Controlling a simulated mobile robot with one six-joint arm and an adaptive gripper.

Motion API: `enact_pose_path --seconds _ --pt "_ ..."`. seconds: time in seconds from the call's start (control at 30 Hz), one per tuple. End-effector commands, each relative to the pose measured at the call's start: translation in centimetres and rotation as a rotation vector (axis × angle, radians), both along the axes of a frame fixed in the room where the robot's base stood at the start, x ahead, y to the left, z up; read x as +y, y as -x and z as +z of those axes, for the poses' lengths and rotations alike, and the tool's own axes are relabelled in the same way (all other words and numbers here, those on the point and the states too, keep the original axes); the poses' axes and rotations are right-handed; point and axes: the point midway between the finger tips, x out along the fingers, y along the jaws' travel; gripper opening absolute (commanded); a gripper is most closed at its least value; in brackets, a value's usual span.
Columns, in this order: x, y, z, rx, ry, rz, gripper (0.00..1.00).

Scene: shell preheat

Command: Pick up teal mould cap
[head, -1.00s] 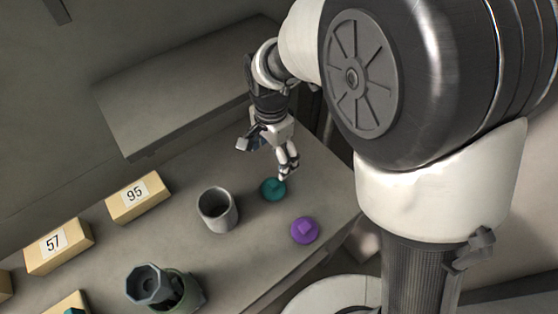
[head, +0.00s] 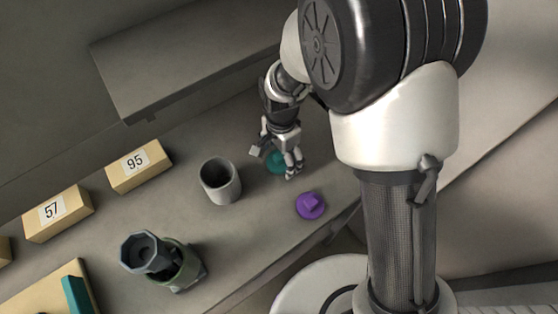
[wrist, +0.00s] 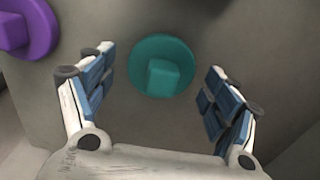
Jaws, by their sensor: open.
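The teal mould cap (wrist: 163,67) is a round disc with a square knob on top. In the wrist view it lies on the bench between and ahead of my open finger pads, apart from both. In the head view the teal cap (head: 275,161) is partly hidden behind my gripper (head: 291,172). My gripper (wrist: 158,100) also shows in the wrist view, open and empty, with its fingers on either side of the cap's knob.
A purple cap (head: 310,206) lies close by, nearer the bench edge. A grey cup (head: 220,182) stands to the left. Blocks labelled 95 (head: 138,167) and 57 (head: 58,213) stand further left. A dark octagonal-topped piece (head: 147,252) sits in a greenish holder (head: 188,270).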

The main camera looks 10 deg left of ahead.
Motion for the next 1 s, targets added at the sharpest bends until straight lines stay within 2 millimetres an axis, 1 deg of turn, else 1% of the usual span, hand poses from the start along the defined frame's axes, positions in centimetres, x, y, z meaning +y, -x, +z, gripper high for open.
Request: enact_pose_path --seconds 0.17,0.2,0.87,1.0 --pt "0.01 -0.02 0.04 -0.001 -0.001 0.0 0.81" --pt "0.01 -0.02 0.05 -0.001 -0.001 0.0 0.8" --pt "0.01 -0.03 0.07 -0.001 -0.001 0.0 0.36" --pt "0.01 -0.03 0.07 -0.001 -0.001 0.0 0.35"
